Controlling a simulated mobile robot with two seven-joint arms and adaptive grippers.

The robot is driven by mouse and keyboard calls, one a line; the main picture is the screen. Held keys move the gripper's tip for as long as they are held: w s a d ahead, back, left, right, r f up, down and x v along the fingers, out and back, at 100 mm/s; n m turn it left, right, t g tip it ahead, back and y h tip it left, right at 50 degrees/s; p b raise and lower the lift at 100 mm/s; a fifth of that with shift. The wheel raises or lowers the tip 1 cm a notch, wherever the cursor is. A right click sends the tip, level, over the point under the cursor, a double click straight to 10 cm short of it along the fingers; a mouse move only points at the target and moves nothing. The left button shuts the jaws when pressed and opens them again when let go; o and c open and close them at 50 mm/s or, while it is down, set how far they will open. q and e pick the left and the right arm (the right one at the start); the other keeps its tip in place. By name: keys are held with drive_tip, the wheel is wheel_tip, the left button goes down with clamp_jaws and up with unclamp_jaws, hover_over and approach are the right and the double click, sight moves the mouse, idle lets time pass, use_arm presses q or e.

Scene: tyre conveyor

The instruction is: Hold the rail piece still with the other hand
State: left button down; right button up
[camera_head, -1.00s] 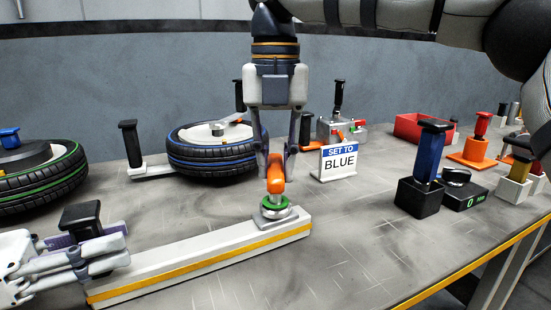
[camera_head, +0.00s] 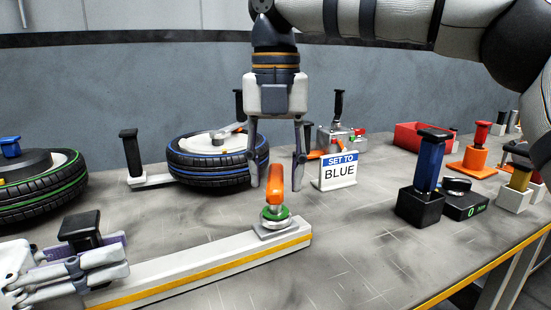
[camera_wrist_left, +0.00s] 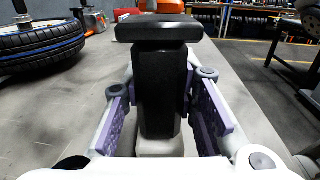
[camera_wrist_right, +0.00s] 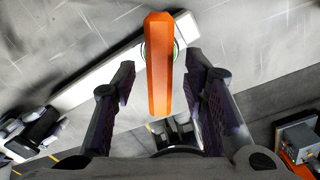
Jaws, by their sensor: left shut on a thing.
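The pale rail piece (camera_head: 205,265) with a yellow stripe lies along the table front. A black upright handle (camera_head: 80,228) stands at its left end. My left gripper (camera_head: 100,262) is shut on that handle, whose dark post (camera_wrist_left: 160,95) fills the space between the fingers in the left wrist view. At the rail's right end an orange lever (camera_head: 275,188) stands on a round base with a green ring (camera_head: 276,213). My right gripper (camera_head: 277,172) is open above and around the lever's top. In the right wrist view the lever (camera_wrist_right: 160,75) shows between the spread fingers, with gaps on both sides.
A blue-striped tyre (camera_head: 215,160) and a green-striped tyre (camera_head: 40,190) lie behind the rail. A "SET TO BLUE" sign (camera_head: 338,171) stands right of the lever. A blue-handled block (camera_head: 425,185) and a red bin (camera_head: 412,135) are farther right. The front-right table is clear.

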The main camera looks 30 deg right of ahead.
sight(276, 175)
wheel_tip(276, 175, up, 12)
idle(0.3)
drive_tip(key=shift+f, duration=0.1)
idle(0.6)
use_arm(q)
drive_tip(key=c, duration=1.2)
unclamp_jaws()
drive_tip(key=a, duration=1.1)
drive_tip(key=shift+a, duration=0.5)
